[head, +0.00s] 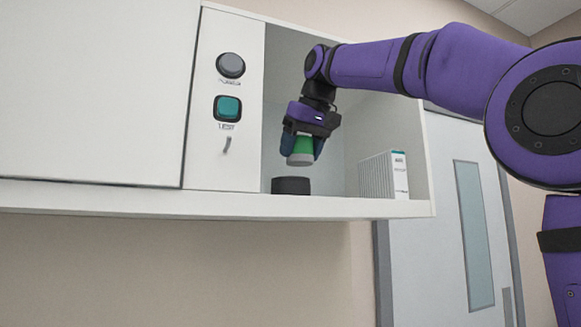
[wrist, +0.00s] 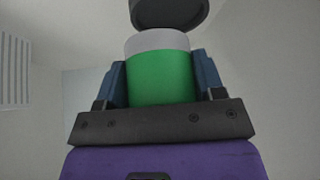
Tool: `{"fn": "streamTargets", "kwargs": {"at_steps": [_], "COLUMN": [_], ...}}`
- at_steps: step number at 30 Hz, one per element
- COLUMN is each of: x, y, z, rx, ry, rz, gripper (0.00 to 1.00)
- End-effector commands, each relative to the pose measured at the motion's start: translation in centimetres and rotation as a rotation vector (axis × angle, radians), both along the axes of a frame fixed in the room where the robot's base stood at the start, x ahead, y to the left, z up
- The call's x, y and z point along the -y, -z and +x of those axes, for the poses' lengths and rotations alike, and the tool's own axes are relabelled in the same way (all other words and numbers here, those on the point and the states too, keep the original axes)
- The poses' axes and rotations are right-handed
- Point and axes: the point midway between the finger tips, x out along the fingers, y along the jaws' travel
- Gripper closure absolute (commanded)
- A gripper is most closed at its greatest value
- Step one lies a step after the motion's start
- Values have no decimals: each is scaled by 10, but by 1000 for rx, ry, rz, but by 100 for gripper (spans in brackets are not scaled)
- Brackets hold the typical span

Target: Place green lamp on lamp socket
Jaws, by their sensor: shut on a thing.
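The green lamp (head: 302,148) is a short green cylinder with a light grey lower end. My gripper (head: 303,146) is shut on it, one finger on each side, and holds it upright or nearly so inside the open cabinet bay. The dark round lamp socket (head: 291,186) stands on the bay floor below the lamp, slightly left in the head view, with a small gap between them. In the wrist view, the lamp (wrist: 160,78) is between the blue fingers, and the dark socket (wrist: 170,12) shows past its grey end, partly cut off by the frame.
A white panel left of the bay carries a grey button (head: 231,66), a teal button (head: 227,108) and a small hook-like part (head: 227,145). A white ribbed box (head: 384,175) stands right of the socket. The cabinet shelf edge (head: 330,207) runs along the front.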

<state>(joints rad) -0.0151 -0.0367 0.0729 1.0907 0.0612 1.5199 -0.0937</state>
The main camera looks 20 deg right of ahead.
Motion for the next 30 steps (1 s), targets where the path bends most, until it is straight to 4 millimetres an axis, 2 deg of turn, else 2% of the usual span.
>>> {"fn": "streamTargets", "kwargs": {"at_steps": [3, 6, 18, 30], "x": [-13, -17, -17, -17], "y": [1, 2, 35, 40], "z": [10, 14, 14, 14], "rx": [1, 1, 1, 1], "ry": [-2, 0, 1, 1], "rz": [0, 0, 1, 1], "gripper": [62, 62, 62, 62]}}
